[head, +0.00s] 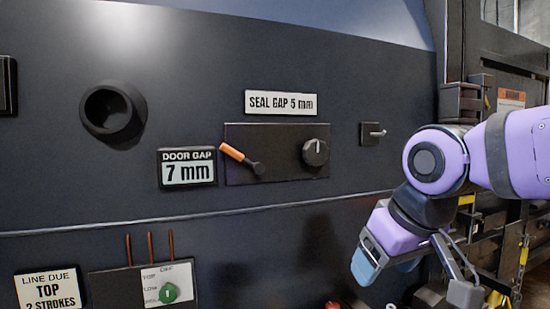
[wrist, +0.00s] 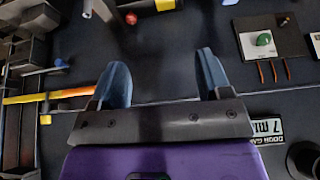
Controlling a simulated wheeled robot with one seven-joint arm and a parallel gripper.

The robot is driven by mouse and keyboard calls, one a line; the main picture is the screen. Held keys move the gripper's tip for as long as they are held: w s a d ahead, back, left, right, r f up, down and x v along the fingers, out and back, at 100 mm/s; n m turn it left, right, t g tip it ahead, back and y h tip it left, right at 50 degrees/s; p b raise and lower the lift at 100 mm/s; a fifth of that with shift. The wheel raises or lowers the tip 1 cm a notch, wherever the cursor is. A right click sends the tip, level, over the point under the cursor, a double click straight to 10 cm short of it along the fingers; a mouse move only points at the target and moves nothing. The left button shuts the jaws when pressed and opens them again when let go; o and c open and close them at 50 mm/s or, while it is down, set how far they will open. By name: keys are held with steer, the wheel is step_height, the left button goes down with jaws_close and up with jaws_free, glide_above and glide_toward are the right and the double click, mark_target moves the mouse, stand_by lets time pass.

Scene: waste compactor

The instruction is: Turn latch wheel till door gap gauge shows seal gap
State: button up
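The door gap gauge (head: 187,173) reads 7 mm; it also shows upside down in the wrist view (wrist: 268,131). The sign (head: 281,103) above the panel reads SEAL GAP 5 mm. Below it, a dark panel (head: 284,171) carries an orange-handled lever (head: 240,159) and a black round knob (head: 315,152) with a white mark pointing up. A black round hub (head: 112,113) sits farther left. I cannot tell which is the latch wheel. My gripper (wrist: 162,72) is open and empty, its blue fingers apart; in the head view it hangs below and right of the panel, touching none of these.
A small toggle (head: 375,133) is right of the panel. At lower left are three copper rods (head: 150,248), a green selector (head: 168,293) and a LINE DUE sign (head: 48,288). A red button (wrist: 130,18) shows in the wrist view. Brackets and chains (head: 523,252) crowd the right side.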

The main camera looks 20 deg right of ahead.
steer(key=o, duration=0.4)
steer(key=w+r, duration=0.4)
steer(key=w+d+r, duration=0.1)
steer(key=w+r, duration=0.3)
steer(key=r, duration=0.1)
steer(key=w+r, duration=0.4)
steer(key=shift+w+d+r, duration=0.2)
steer(key=shift+d, duration=0.2)
glide_toward(318, 142)
steer(key=w+f, duration=0.1)
steer(key=shift+g, duration=0.4)
steer(key=x, duration=1.1)
steer(key=shift+w, duration=0.1)
steer(key=c, duration=0.9)
